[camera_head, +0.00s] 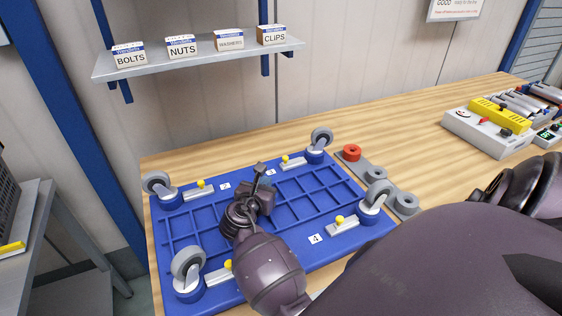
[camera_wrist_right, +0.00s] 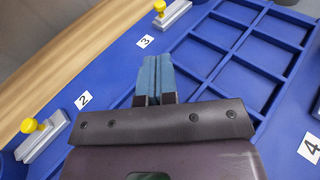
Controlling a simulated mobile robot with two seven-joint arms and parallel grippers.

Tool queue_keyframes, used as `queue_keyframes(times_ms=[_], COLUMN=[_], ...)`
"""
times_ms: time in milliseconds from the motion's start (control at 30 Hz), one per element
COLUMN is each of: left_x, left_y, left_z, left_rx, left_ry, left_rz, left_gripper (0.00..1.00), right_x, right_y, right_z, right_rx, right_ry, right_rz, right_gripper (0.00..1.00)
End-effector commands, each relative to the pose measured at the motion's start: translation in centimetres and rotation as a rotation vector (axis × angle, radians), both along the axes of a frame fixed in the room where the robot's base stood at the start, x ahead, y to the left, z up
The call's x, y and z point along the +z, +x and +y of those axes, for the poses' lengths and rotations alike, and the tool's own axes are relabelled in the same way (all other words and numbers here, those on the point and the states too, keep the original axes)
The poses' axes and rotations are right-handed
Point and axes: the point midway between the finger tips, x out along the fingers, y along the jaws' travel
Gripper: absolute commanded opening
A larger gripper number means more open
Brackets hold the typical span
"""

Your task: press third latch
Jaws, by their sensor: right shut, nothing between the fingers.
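The third latch (camera_head: 293,163), a light bar with a yellow knob, sits near the far edge of the blue dolly (camera_head: 215,238), beside the "3" label (camera_head: 271,172). My right gripper (camera_head: 261,168) is over the dolly, to the left of that latch. Its blue-grey fingers (camera_wrist_right: 155,78) are shut and empty, pointing toward the latch and apart from it in the picture. My left gripper is not in view.
Latch 2 (camera_head: 199,192) and latch 4 (camera_head: 343,226) have yellow knobs too; another knob (camera_head: 228,264) shows at the near left. Wheels stand at the corners, one (camera_head: 321,138) just right of the third latch.

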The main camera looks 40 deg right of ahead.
Motion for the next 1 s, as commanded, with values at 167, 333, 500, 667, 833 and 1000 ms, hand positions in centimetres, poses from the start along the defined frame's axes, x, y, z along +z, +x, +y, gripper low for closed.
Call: queue_keyframes(times_ms=[167, 333, 500, 667, 833, 1000], left_x=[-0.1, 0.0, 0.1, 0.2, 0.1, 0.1], left_y=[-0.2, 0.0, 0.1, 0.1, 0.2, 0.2], left_z=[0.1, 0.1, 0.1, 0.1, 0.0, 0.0], left_rx=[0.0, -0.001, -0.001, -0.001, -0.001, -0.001], left_ry=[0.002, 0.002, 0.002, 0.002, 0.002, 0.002], left_rz=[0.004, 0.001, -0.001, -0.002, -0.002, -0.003], left_gripper=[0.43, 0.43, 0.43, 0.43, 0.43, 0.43], right_x=[0.0, -0.3, -0.9, -1.5, -2.0, -2.5], right_y=[0.1, 0.8, 2.1, 3.4, 4.7, 5.7], right_z=[-0.2, -1.6, -4.1, -6.6, -9.1, -10.9], right_rx=[0.0, -0.001, -0.001, -0.002, -0.002, 0.0], right_ry=[0.0, -0.001, -0.001, -0.001, 0.001, 0.001], right_rz=[-0.001, 0.0, -0.001, -0.001, -0.002, -0.002], right_gripper=[0.0, 0.0, 0.0, 0.0, 0.0, 0.0])
